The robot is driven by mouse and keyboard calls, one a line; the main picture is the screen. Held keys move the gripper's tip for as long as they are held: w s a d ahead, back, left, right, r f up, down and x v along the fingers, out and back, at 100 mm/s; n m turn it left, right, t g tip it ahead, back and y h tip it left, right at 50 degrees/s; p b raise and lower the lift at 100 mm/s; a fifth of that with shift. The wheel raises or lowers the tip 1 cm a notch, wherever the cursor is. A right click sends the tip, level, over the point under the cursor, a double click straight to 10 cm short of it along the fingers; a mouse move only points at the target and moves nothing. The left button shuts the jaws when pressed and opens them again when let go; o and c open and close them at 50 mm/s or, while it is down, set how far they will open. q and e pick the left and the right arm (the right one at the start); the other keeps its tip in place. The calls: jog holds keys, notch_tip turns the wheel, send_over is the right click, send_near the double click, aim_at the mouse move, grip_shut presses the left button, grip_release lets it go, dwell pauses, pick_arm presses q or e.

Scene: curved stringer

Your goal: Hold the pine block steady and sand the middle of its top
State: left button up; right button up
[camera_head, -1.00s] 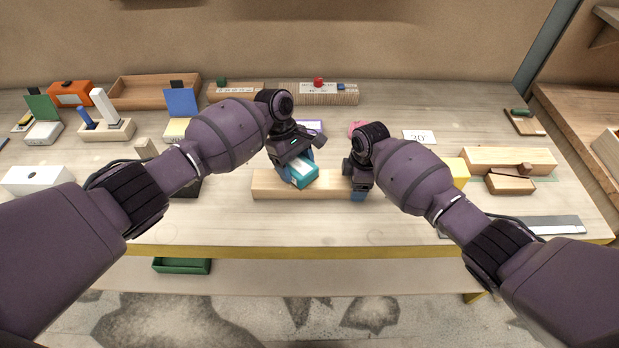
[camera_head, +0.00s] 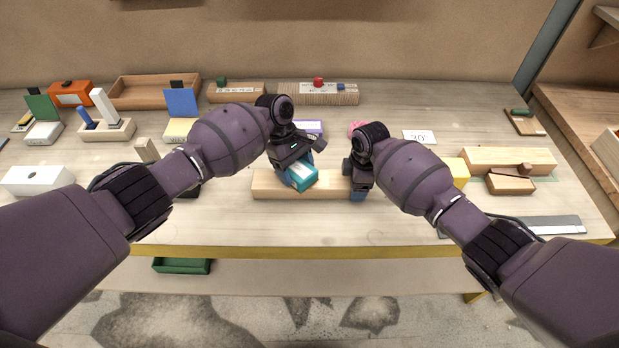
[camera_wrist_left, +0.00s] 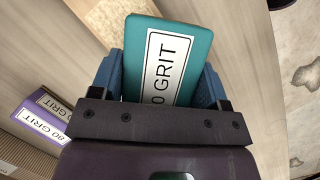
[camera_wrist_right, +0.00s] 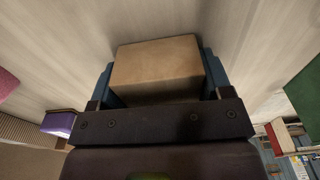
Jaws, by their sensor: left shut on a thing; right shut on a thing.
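The pine block (camera_head: 265,185) is a long pale bar lying along the middle of the bench. My right gripper (camera_head: 359,190) is shut on it near its right end, and the block's end (camera_wrist_right: 158,68) shows between the fingers in the right wrist view. My left gripper (camera_head: 300,178) is shut on a teal sanding block (camera_head: 304,177) at the middle of the pine block's top. Its label, partly covered and ending in "0 GRIT" (camera_wrist_left: 168,68), shows in the left wrist view. The sanding block's underside is hidden, so its contact with the pine is not clear.
A purple grit block (camera_wrist_left: 42,120) lies behind my left gripper. A yellow block (camera_head: 459,172) and a wooden piece with a knob (camera_head: 510,184) lie to the right. A white box (camera_head: 38,180) stands at the left. The bench front (camera_head: 300,228) is clear.

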aim_at(306, 164)
pick_arm(q)
jog(key=shift+f, duration=0.55)
jog(key=shift+d, duration=0.15)
jog(key=shift+d+r, duration=0.1)
jog(key=shift+d, duration=1.3)
jog(key=shift+a, duration=0.15)
jog(key=shift+a, duration=1.45)
jog(key=shift+d, duration=0.15)
